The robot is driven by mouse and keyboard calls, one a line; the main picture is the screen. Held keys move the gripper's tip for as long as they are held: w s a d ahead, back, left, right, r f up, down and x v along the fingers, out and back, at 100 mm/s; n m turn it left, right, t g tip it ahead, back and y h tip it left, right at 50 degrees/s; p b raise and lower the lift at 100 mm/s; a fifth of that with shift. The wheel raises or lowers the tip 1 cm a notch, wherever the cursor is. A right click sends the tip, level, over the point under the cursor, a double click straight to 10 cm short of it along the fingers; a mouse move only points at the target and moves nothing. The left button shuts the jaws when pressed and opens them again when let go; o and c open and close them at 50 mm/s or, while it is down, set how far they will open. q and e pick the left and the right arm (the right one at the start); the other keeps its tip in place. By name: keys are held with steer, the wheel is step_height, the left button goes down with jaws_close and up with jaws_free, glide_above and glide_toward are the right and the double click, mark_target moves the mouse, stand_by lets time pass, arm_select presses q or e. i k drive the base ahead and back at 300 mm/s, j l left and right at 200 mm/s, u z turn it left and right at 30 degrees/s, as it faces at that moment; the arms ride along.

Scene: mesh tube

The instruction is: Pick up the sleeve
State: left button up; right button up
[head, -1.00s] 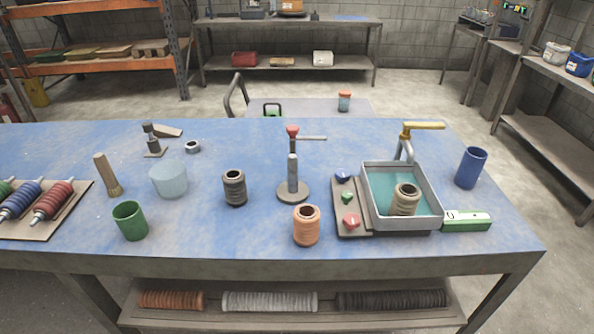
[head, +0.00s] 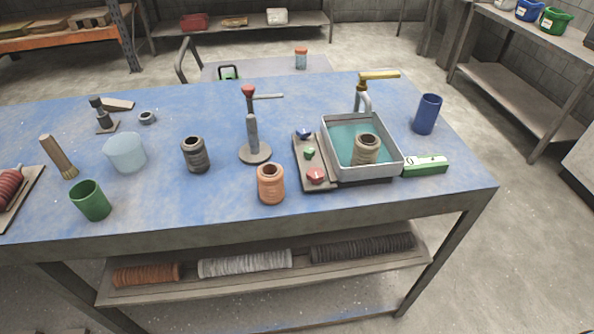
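Three ribbed, hollow sleeve-like pieces are in the head view, and I cannot tell which one the task names. A dark grey one (head: 195,155) stands upright on the blue table, left of the middle. An orange one (head: 270,184) stands upright nearer the front edge. A tan one (head: 366,149) stands in the grey basin (head: 362,175) with teal inside, at the right. Neither of my grippers is in view.
A post stand with a red knob (head: 252,135) rises between the dark sleeve and the button panel (head: 317,177). The front left-middle of the table (head: 185,205) is clear.

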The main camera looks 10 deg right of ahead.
mark_target(366, 147)
steer(key=l, duration=1.3)
steer(key=k+z, duration=0.05)
